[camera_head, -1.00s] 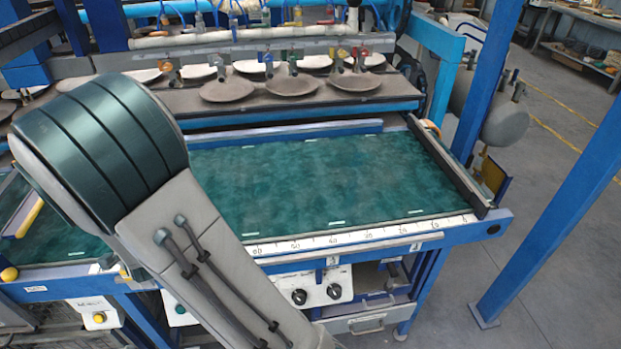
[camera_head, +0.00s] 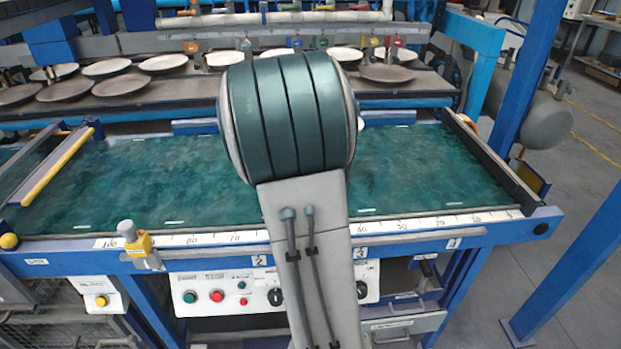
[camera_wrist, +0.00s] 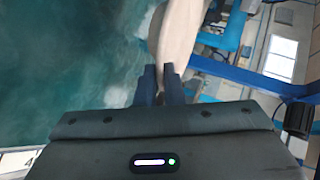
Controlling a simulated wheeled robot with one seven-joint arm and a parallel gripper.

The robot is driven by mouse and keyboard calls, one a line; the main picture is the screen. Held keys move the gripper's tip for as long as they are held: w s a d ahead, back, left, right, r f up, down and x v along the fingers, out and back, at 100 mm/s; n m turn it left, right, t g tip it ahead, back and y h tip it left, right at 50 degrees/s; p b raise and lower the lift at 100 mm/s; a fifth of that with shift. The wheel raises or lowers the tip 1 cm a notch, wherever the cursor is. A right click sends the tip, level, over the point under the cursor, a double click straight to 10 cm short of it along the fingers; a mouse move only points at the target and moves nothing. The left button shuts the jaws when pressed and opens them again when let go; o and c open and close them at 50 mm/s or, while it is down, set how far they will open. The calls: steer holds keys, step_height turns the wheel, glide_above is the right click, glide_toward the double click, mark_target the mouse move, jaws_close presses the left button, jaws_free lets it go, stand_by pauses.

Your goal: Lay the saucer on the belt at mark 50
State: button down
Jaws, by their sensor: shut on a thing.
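My gripper (camera_wrist: 158,85) is shut on the saucer (camera_wrist: 182,35), a pale beige disc seen nearly edge-on in the wrist view. The saucer is tilted steeply and held at its rim, with the green belt (camera_wrist: 70,60) behind and to the left. In the head view my arm hides the gripper and most of the saucer. The belt (camera_head: 430,170) is bare on both sides of my arm. A white number scale (camera_head: 210,238) runs along its front edge. The marks from 40 down show right of my arm; mark 50 is hidden behind it.
A rack shelf (camera_head: 215,90) with several plates stands behind the belt. A yellow clamp (camera_head: 138,243) sits on the front rail at the left. A yellow bar (camera_head: 60,165) crosses the belt's left end. A blue post (camera_head: 565,245) stands at the right.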

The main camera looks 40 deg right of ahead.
steer(key=shift+m+g, duration=0.5)
steer(key=shift+g, duration=0.1)
steer(key=w+a+f, duration=0.1)
steer(key=a+f, duration=0.1)
steer(key=w+a+f+b, duration=0.1)
steer(key=w+f, duration=0.1)
steer(key=w+a+f+b, duration=0.1)
steer(key=w+a+f, duration=0.1)
steer(key=f, duration=0.1)
steer(key=shift+w+a, duration=0.25)
steer(key=shift+a, duration=0.05)
step_height(320, 180, down, 4)
steer(key=shift+f+b, duration=0.1)
steer(key=shift+b, duration=0.55)
steer(key=c, duration=2)
jaws_free()
steer(key=shift+o, duration=0.9)
